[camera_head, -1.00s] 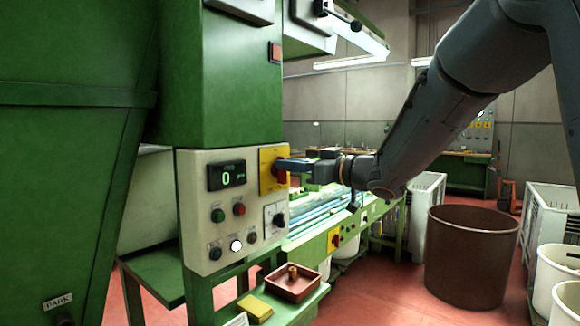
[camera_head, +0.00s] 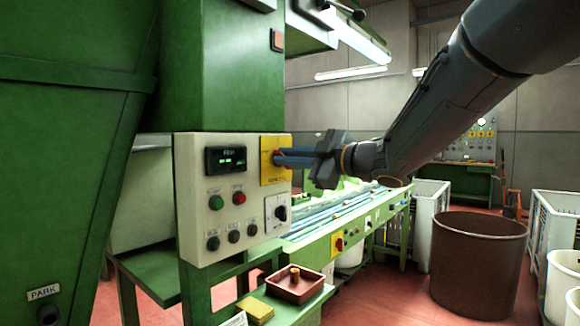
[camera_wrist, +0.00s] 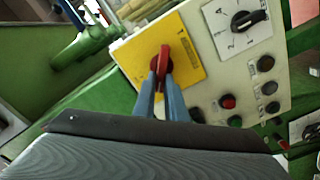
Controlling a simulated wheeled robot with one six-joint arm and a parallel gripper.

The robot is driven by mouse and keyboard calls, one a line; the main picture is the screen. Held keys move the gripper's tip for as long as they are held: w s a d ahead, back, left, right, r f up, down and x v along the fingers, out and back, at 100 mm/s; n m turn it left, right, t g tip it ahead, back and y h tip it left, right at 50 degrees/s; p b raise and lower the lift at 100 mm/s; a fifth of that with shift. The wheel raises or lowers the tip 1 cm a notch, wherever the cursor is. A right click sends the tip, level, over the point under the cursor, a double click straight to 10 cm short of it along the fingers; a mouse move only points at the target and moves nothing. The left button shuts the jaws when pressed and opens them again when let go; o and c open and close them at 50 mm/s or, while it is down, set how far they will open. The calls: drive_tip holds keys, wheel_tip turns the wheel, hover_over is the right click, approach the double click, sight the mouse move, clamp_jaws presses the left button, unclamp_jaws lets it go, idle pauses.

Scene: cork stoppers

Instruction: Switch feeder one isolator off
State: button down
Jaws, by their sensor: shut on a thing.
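The yellow isolator plate (camera_head: 275,174) is on the right edge of the pale control panel, with a red rotary handle (camera_wrist: 165,58) at its middle. My gripper (camera_head: 279,157) reaches in from the right, its blue fingers level with the plate. In the wrist view my gripper (camera_wrist: 164,80) is shut on the red handle, one finger on each side. There the handle stands nearly upright in the picture, tilted against the plate's edges. The plate's lettering is too small to read. In the head view the fingers hide most of the handle.
The control panel (camera_head: 195,180) also bears a dark display (camera_head: 226,160) with green marks, several push buttons and a black selector knob (camera_head: 281,213) below the plate. A red-brown tray (camera_head: 296,291) stands below. A brown bin (camera_head: 475,265) is at the right.

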drive_tip(key=n+b, duration=0.3)
drive_tip(key=f+n+b, duration=0.1)
drive_tip(key=n+b, duration=0.3)
drive_tip(key=shift+s+a+f+n, duration=0.2)
drive_tip(key=shift+n, duration=0.1)
drive_tip(key=shift+b, duration=0.3)
drive_tip(key=c, duration=1.8)
unclamp_jaws()
drive_tip(key=shift+r, duration=0.1)
drive_tip(key=v, duration=0.7)
drive_tip(key=shift+s+d, duration=0.25)
drive_tip(key=shift+d, duration=0.1)
